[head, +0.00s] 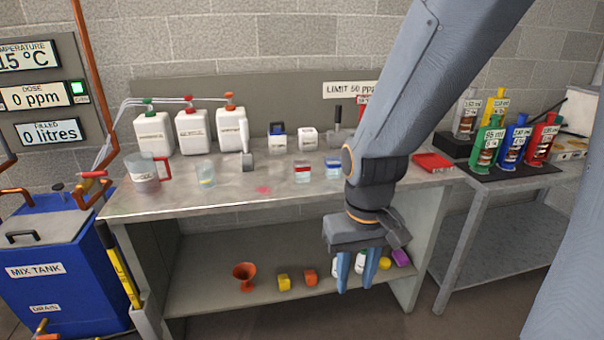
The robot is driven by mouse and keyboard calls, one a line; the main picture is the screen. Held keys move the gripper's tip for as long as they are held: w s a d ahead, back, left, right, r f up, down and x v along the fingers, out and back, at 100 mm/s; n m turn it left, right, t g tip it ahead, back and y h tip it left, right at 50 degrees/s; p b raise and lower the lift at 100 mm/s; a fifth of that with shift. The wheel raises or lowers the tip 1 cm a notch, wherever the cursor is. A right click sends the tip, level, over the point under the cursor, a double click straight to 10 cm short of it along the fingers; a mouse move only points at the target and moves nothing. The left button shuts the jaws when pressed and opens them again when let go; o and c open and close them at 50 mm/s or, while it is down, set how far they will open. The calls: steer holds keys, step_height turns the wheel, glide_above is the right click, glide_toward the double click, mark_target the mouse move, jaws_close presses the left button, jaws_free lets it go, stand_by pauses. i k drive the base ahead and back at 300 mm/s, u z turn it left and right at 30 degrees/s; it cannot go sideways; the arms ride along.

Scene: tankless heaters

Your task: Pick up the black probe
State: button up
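I cannot pick out the black probe for certain in the head view. A dark upright handle (338,114) rises from a grey object at the back of the steel bench (130,205), but I cannot tell if it is the probe. My gripper (354,287) points down in front of the bench, with its two blue fingers apart and nothing seen between them. My arm hides part of the bench top and back wall.
White jugs (194,131), a clear pitcher (145,178) and small cups stand on the bench. A red case (433,162) lies at its right. An orange funnel (244,273) sits on the lower shelf. The blue mix tank (60,265) is left; coloured bottles (515,140) stand right.

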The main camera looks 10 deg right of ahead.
mark_target(338, 108)
steer(key=k, duration=0.6)
steer(key=z, duration=0.75)
steer(key=i, duration=1.85)
steer(key=u, duration=0.75)
